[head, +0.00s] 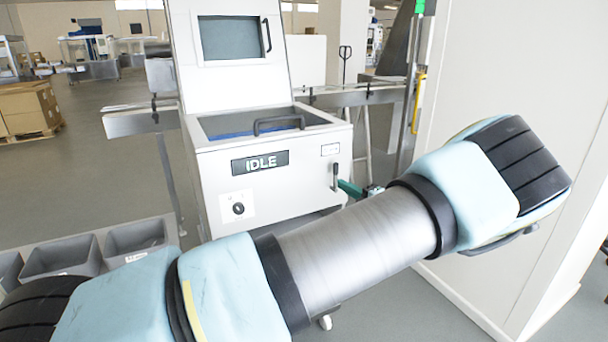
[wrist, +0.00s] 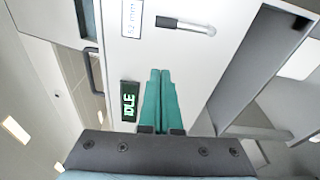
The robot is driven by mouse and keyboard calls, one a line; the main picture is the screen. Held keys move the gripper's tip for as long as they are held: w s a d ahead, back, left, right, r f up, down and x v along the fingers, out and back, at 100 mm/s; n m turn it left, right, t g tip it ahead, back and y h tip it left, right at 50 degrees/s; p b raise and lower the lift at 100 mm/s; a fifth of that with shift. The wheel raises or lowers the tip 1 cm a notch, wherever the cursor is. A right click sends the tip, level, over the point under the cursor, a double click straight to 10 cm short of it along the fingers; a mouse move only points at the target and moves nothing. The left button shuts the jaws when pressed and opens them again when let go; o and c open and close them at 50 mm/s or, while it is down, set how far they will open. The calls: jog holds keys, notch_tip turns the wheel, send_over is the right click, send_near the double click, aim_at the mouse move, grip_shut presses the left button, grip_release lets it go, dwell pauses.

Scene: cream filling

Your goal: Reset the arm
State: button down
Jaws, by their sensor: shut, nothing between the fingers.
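My arm stretches across the front of the head view, from lower left up to the right, with its big elbow joint at the right. My gripper (head: 352,188) shows only in part there, as teal fingers behind the arm by the machine's front right. In the wrist view my gripper (wrist: 160,72) has its two teal fingers together, with nothing between them. The fingers point at the white machine front (head: 285,185), over the panel beside the IDLE display (wrist: 129,101). I cannot tell whether they touch it.
Grey bins (head: 62,257) stand at lower left. A white wall (head: 510,80) is close on the right. Open floor lies at left.

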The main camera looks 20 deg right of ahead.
jog(key=w+a+f+n+g+y, duration=0.15)
jog(key=a+n+g, duration=0.45)
jog(key=a+n, duration=0.6)
jog(key=w+a+f+n+g+y, duration=0.1)
jog(key=w+a+n+g+y, duration=0.15)
jog(key=a+n+g, duration=0.9)
jog(key=s+a+r+n+t+h, duration=0.1)
jog(key=s+a+r+n+h, duration=0.3)
jog(key=s+a+n, duration=0.4)
jog(key=s+a+r+n+h, duration=0.3)
jog(key=s+a+n, duration=0.6)
jog(key=a+n, duration=0.4)
jog(key=n+h, duration=0.1)
jog(key=n, duration=0.4)
jog(key=shift+a+r+t, duration=0.35)
jog(key=shift+a+r, duration=0.05)
